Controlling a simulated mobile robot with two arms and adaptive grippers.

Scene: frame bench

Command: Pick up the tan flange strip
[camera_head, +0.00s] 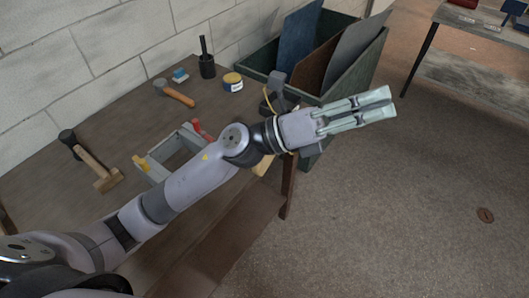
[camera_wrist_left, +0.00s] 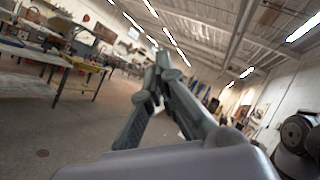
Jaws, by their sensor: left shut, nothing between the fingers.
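A small tan piece (camera_head: 263,165) shows at the front right edge of the bench, mostly hidden behind my left wrist. It may be the tan flange strip, but I cannot tell its full shape. My left gripper (camera_head: 388,106) is shut and empty, held out past the bench's right end above the floor. It points right, away from the tan piece. In the left wrist view its fingers (camera_wrist_left: 162,75) meet at the tips with nothing between them. The right gripper is in neither view.
On the bench (camera_head: 125,110) lie a grey frame (camera_head: 158,172) with red and yellow parts, a mallet (camera_head: 92,163), a wooden-handled tool (camera_head: 180,97), a tin (camera_head: 232,82) and a black cup (camera_head: 207,67). A green bin (camera_head: 350,75) holds upright panels. Open floor (camera_head: 420,210) lies right.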

